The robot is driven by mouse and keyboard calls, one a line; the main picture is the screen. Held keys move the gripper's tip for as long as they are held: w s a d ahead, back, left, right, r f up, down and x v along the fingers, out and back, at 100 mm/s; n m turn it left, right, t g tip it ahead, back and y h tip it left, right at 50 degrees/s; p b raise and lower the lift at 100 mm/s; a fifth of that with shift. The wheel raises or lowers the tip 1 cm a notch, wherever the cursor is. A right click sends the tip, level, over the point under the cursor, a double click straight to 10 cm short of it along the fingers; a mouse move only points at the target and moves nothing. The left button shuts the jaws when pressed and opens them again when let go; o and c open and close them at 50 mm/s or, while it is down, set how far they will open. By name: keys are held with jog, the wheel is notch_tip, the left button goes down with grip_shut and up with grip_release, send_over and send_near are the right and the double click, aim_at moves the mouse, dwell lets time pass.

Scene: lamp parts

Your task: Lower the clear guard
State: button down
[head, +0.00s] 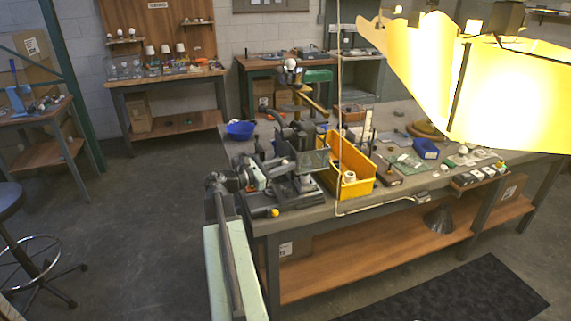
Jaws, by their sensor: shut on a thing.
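The clear guard (312,161) is a see-through panel on the front of a dark bench press (298,188) at the left end of the workbench. It stands roughly upright in front of the press. My gripper (265,176) is at the left side of the press, by the guard's left side. It is shut on what looks like the guard's edge or handle. The jaws are small and dark against the press, so the exact contact is hard to see.
A yellow bin (349,173) stands close to the right of the press. A blue bowl (240,130) sits behind at the left. A yellow lampshade (480,85) fills the upper right foreground. The workbench's front edge (330,217) lies below the press.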

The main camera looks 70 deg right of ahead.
notch_tip(320, 180, down, 5)
jog(key=b, duration=0.5)
jog(key=shift+f, duration=0.15)
jog(key=c, duration=1.2)
grip_release()
jog(key=v, duration=0.7)
jog(key=shift+w+a, duration=0.25)
jog(key=shift+a, duration=0.05)
